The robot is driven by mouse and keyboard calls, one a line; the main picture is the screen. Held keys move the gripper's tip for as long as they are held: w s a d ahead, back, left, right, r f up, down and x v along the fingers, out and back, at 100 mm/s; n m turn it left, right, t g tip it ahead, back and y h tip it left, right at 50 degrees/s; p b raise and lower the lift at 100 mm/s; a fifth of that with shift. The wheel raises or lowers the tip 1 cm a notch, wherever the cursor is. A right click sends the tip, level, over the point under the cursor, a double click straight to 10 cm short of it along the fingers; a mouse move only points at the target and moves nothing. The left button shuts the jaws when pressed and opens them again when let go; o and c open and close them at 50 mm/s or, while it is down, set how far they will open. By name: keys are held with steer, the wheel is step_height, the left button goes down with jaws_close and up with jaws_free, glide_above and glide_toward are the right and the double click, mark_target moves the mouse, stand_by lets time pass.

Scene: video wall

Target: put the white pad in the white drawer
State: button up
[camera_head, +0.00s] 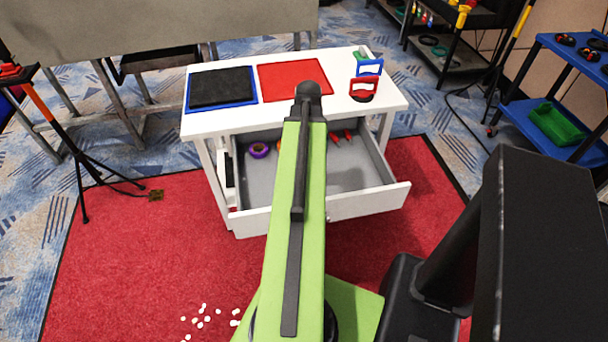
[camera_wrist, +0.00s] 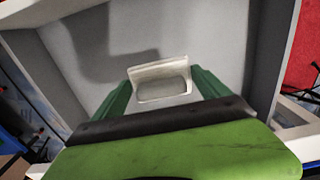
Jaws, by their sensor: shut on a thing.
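The white drawer (camera_head: 368,201) is pulled open under the white table, and its grey inside shows. In the wrist view the drawer's grey floor (camera_wrist: 205,35) fills the background. My gripper (camera_wrist: 163,82) has its green fingers shut on the white pad (camera_wrist: 158,70), a small pale block with a grey face. The pad is held over the drawer's inside; the gap to the floor is hard to tell. In the head view my arm hides the gripper and pad.
The drawer holds a purple ring (camera_head: 259,150) and small red pieces (camera_head: 342,136) at the back. On the tabletop (camera_head: 220,123) are a black pad in a blue tray (camera_head: 222,88), a red mat (camera_head: 294,79) and red and blue holders at right. White bits (camera_head: 204,318) lie on the red carpet.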

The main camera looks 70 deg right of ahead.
steer(key=w+f+b, duration=0.2)
steer(key=w, duration=0.1)
steer(key=w+a+f+b, duration=0.1)
steer(key=w+f+b, duration=0.1)
steer(key=w, duration=0.2)
steer(key=w+f+b, duration=0.2)
steer(key=w+f, duration=0.1)
steer(key=w, duration=0.1)
steer(key=shift+a+b, duration=0.25)
steer(key=shift+b, duration=0.05)
steer(key=shift+w+a, duration=0.1)
steer(key=shift+w, duration=0.1)
step_height(320, 180, down, 4)
steer(key=b, duration=0.4)
steer(key=shift+f, duration=0.15)
steer(key=shift+r, duration=0.25)
steer(key=shift+c, duration=1.2)
steer(key=shift+f, duration=0.2)
steer(key=o, duration=1.3)
steer(key=shift+r, duration=0.1)
